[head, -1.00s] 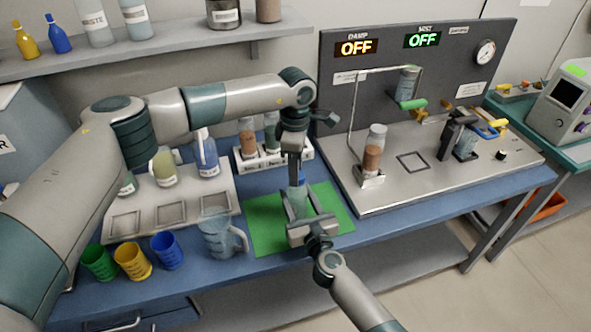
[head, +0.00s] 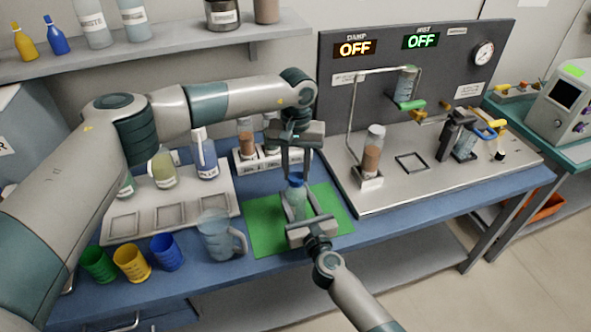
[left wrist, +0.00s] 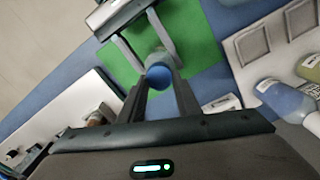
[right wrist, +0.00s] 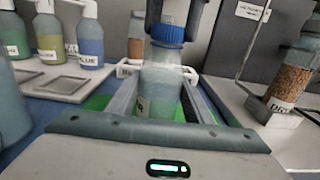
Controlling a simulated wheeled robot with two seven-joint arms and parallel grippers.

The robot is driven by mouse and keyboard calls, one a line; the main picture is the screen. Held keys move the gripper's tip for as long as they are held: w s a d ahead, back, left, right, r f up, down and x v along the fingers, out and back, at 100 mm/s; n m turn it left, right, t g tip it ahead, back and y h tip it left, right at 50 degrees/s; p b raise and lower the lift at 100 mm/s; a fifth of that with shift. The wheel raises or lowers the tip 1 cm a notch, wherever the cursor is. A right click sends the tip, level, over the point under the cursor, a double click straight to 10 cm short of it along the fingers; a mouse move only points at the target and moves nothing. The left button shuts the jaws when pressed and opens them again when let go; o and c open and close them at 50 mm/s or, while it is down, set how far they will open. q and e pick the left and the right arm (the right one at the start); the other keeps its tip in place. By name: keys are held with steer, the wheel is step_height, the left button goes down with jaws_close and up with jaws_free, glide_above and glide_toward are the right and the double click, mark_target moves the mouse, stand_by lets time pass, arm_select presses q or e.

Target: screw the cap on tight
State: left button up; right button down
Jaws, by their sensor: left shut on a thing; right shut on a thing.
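A clear bottle (head: 296,204) with a blue cap (head: 297,180) stands upright over the green mat. My right gripper (head: 302,207) is shut on the bottle's body from the front. The right wrist view shows the bottle (right wrist: 160,90) between its fingers, with the blue cap (right wrist: 168,33) on top. My left gripper (head: 297,174) points straight down from above and is shut on the cap. In the left wrist view the cap (left wrist: 158,76) sits between the fingertips. The cap's thread and how tight it is are hidden.
The green mat (head: 262,222) lies on the blue bench. A clear jug (head: 217,238) and several coloured cups (head: 132,262) stand to the left. A white rack (head: 262,161) with bottles is behind. A metal station (head: 440,185) with a framed jar stands to the right.

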arm_select(q)
steer(key=m, duration=0.6)
steer(key=shift+d, duration=0.1)
steer(key=o, duration=1.1)
steer(key=shift+r, duration=0.1)
step_height(320, 180, up, 12)
steer(key=shift+f, duration=0.1)
arm_select(e)
steer(key=c, duration=0.8)
jaws_free()
steer(key=shift+s, duration=0.15)
